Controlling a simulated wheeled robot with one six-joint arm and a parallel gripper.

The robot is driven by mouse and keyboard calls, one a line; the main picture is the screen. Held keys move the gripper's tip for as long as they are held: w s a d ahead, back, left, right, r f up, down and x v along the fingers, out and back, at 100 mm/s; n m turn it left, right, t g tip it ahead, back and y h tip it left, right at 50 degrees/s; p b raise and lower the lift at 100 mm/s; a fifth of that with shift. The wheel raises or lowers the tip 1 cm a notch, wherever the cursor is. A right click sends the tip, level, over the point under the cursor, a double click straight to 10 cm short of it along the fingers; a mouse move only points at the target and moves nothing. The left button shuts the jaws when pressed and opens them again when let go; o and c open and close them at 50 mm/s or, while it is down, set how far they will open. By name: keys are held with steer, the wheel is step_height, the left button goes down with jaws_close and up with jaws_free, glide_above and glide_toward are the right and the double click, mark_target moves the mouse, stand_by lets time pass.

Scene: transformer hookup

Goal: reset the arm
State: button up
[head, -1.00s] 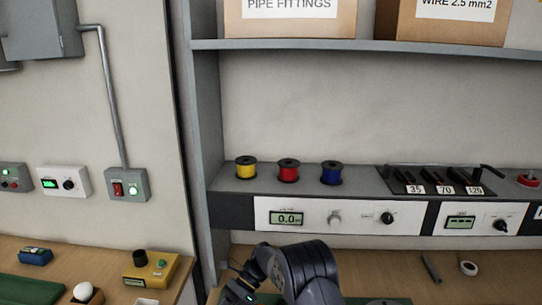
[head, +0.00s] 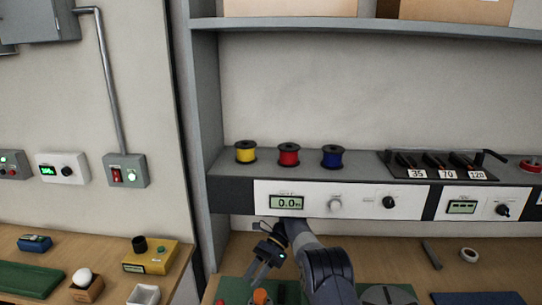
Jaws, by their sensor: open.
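My gripper (head: 262,272) is at the lower middle of the head view, over the workbench in front of the shelf unit. Its two dark fingers point down and to the left, are apart, and hold nothing that I can see. My dark arm comes up from the bottom edge to the right of it. An orange-red item (head: 261,296) shows just below the gripper; whether they touch I cannot tell.
Yellow (head: 245,153), red (head: 289,154) and blue (head: 333,157) spools stand on the shelf above a white meter panel (head: 340,198). A tape roll (head: 468,255) lies on the bench at right. A yellow device (head: 151,257) and white cup (head: 143,295) are on the left bench.

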mark_target(219, 302)
steer(key=s+a+p, duration=0.1)
steer(key=s+a, duration=0.3)
steer(key=s, duration=0.1)
steer(key=s+a+p, duration=0.2)
steer(key=s+a, duration=0.2)
steer(key=shift+s+a+f, duration=0.1)
steer(key=shift+s+a, duration=0.3)
steer(key=shift+f+t, duration=0.1)
steer(key=shift+t, duration=0.3)
steer(key=shift+s+r+n+t, duration=0.3)
steer(key=shift+s+t, duration=0.1)
steer(key=shift+s, duration=0.3)
steer(key=shift+f, duration=0.1)
